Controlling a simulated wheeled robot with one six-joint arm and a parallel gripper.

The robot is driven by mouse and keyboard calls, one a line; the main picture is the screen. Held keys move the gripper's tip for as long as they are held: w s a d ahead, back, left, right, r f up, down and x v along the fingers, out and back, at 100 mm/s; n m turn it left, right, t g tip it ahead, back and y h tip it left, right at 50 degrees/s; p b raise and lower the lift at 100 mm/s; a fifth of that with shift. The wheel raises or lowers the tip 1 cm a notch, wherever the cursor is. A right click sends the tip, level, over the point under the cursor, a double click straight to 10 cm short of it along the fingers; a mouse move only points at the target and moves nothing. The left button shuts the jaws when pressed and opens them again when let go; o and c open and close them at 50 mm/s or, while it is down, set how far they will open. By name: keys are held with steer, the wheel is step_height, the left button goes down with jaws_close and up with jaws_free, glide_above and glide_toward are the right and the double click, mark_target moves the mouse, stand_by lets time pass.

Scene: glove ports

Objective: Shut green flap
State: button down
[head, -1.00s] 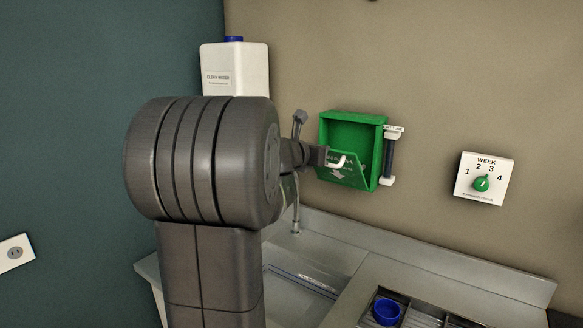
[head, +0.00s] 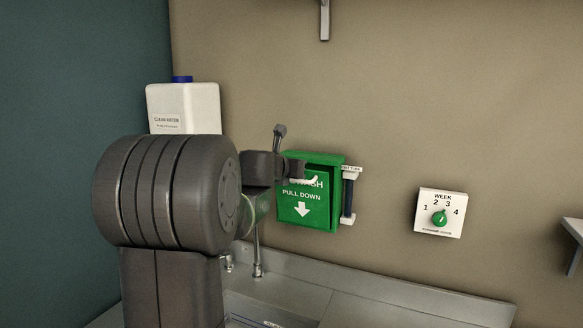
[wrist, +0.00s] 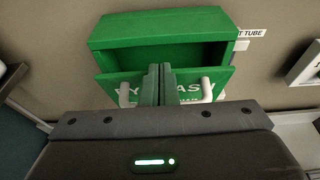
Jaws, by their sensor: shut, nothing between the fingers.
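The green flap (head: 318,212) is on a green wall box (head: 340,160). It stands nearly upright, with white lettering and a down arrow facing out, and a gap shows above its top edge. In the wrist view the flap (wrist: 222,80) leans slightly out and the box (wrist: 160,25) is open behind it. A white handle (wrist: 207,92) crosses the flap, partly hidden by my fingers. My gripper (wrist: 160,84) is shut and empty, its fingertips at the middle of the flap's upper part. In the head view my gripper (head: 298,168) is at the flap's top; contact is unclear.
A tube holder (head: 348,195) is mounted right beside the box. A week dial (head: 440,213) is farther right on the wall. A clean water jug (head: 185,105) stands at the left. A tap (head: 257,252) and metal counter (head: 360,285) lie below.

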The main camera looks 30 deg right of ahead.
steer(key=shift+w+d+r+y+p, duration=0.2)
steer(key=shift+w+d+y+p, duration=0.1)
steer(key=shift+w+d+p, duration=0.15)
steer(key=shift+d, duration=0.15)
stand_by(0.3)
